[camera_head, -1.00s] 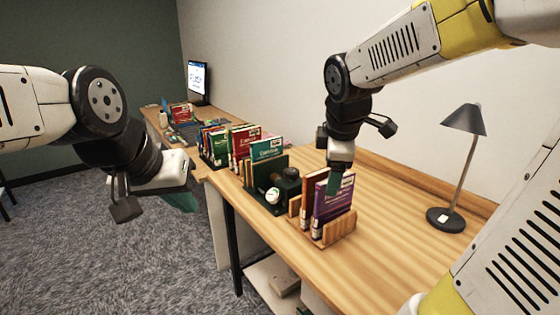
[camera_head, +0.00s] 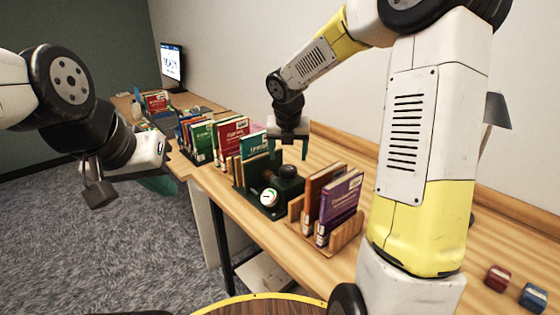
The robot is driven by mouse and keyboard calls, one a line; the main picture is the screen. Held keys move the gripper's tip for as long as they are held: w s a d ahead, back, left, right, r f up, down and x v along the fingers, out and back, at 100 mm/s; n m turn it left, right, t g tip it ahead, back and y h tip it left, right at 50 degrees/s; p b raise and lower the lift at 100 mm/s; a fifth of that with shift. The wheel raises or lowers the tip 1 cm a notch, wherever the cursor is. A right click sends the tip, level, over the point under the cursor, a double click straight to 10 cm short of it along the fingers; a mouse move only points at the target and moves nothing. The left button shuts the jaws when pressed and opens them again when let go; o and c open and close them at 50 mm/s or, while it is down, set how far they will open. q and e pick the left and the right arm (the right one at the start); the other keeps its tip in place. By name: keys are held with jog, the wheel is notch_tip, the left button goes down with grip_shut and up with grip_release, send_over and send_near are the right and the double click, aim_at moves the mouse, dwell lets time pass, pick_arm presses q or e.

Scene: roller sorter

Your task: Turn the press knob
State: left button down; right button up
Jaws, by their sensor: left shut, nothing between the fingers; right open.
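The dark green press (camera_head: 262,207) stands on the desk with a round white gauge (camera_head: 268,198) on its front. A black knob-like part (camera_head: 289,172) sits on its top right. My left gripper (camera_head: 160,181) is shut and empty, left of the desk, over the carpet. Its green fingertips are partly hidden by its own body.
A wooden book holder (camera_head: 345,236) with brown and purple books stands right of the press. Several books (camera_head: 230,138) stand to its left. A monitor (camera_head: 172,62) is at the far end. A red block (camera_head: 497,278) and a blue block (camera_head: 533,297) lie at right.

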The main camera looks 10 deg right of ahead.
aim_at(288, 168)
jog(key=x, duration=0.6)
jog(key=shift+f, duration=0.35)
jog(key=c, duration=1.4)
